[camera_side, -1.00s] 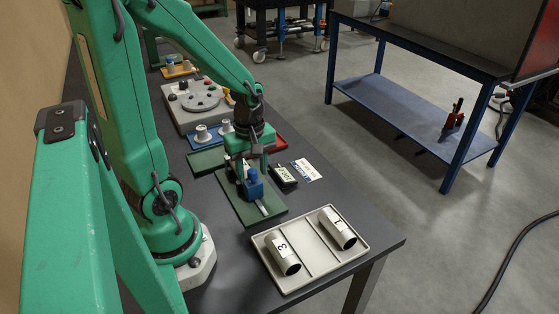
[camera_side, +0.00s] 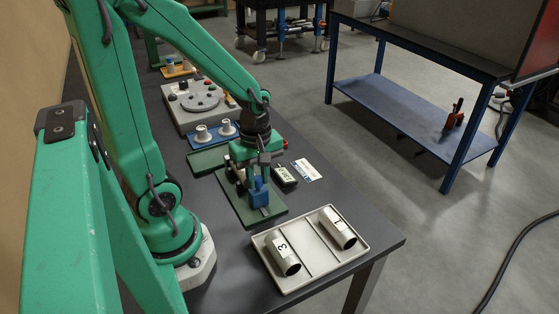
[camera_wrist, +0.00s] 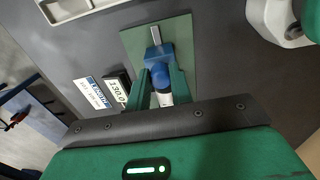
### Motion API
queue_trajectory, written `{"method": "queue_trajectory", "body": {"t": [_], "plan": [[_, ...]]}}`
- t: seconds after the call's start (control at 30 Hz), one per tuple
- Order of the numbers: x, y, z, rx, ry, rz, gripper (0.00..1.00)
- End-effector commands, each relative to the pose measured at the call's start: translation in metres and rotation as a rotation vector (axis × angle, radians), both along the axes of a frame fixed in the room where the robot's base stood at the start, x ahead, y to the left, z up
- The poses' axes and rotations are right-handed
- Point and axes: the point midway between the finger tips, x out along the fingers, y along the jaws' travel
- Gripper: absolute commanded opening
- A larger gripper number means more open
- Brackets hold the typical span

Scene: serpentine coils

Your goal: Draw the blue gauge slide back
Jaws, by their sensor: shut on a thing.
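The blue gauge slide (camera_side: 259,193) sits on a light metal rail (camera_wrist: 155,35) fixed to a dark green plate (camera_side: 242,212). My gripper (camera_side: 259,178) is over the plate, with its fingers down on either side of the slide's blue top. In the wrist view the blue slide (camera_wrist: 158,57) is between the fingers, which are shut on it. A short bare stretch of rail shows beyond the slide on the tray side. A white cylindrical part (camera_wrist: 166,99) shows behind the slide, between the fingers and partly hidden by the gripper body.
A small black readout (camera_side: 285,176) and a white label card (camera_side: 306,170) lie beside the plate. A pale tray (camera_side: 310,268) with two numbered metal cylinders stands in front. A blue plate with two white parts (camera_side: 214,133) and a control box (camera_side: 197,104) stand behind.

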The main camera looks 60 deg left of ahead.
Motion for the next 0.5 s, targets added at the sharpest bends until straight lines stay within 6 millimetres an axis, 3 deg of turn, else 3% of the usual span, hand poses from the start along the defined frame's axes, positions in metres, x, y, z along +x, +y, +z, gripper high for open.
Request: {"method": "queue_trajectory", "body": {"t": [0.23, 0.27, 0.33, 0.5], "plan": [[0.0005, -0.002, 0.0001, 0.0, 0.0, -0.008, 0.0], [0.0004, -0.002, 0.0001, 0.0, 0.0, -0.008, 0.28], [0.0004, -0.0018, 0.0001, 0.0, 0.0, -0.007, 0.42], [0.0002, -0.0014, 0.0, 0.0, 0.0, -0.006, 0.44]]}}
